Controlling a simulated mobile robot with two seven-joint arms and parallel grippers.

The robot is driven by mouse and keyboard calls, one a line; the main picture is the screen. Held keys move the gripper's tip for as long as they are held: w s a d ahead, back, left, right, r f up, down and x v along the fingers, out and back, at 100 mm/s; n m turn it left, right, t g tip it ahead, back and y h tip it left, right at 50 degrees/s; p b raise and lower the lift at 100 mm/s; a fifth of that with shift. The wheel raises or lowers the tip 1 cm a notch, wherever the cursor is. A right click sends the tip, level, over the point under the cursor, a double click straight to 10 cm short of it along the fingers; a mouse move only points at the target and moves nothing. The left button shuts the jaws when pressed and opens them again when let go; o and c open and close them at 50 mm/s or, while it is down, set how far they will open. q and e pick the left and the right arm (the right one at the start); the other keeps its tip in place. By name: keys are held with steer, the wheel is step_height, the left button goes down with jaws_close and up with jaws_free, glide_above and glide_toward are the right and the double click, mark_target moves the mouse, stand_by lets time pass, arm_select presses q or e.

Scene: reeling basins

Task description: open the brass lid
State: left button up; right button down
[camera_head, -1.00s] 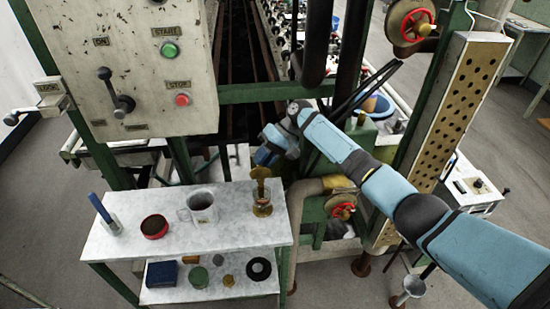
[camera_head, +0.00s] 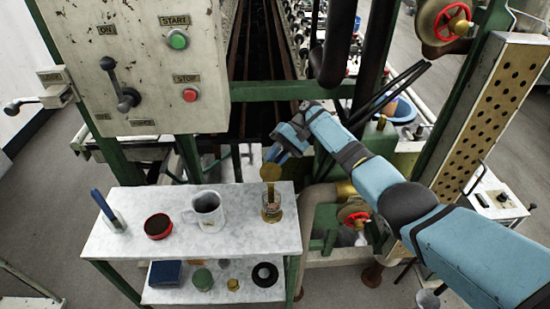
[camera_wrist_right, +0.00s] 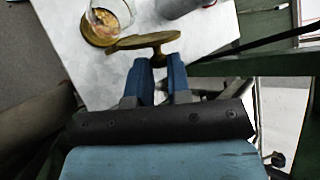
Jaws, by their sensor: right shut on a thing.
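The brass lid (camera_head: 271,172) stands steeply tipped up above the glass jar (camera_head: 271,211), its round face showing in the head view. The jar stands at the right end of the small marble-topped table. In the wrist view, the lid (camera_wrist_right: 135,42) shows nearly edge-on beside the open mouth of the jar (camera_wrist_right: 110,14), and pale brown contents show inside. My right gripper (camera_wrist_right: 159,64) is shut on the knob side of the lid. My left gripper is not in view.
On the tabletop (camera_head: 240,240) stand a metal mug (camera_head: 207,211), a round red-rimmed dish (camera_head: 158,226) and a blue-handled tool (camera_head: 104,208). A lower shelf holds several small items. A panel with levers and buttons (camera_head: 140,65) rises behind the table. Pipes stand at the right.

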steer(key=c, duration=1.1)
jaws_free()
steer(key=b+v, duration=0.3)
steer(key=v, duration=0.4)
steer(key=shift+w, duration=0.15)
steer(key=shift+d, duration=0.1)
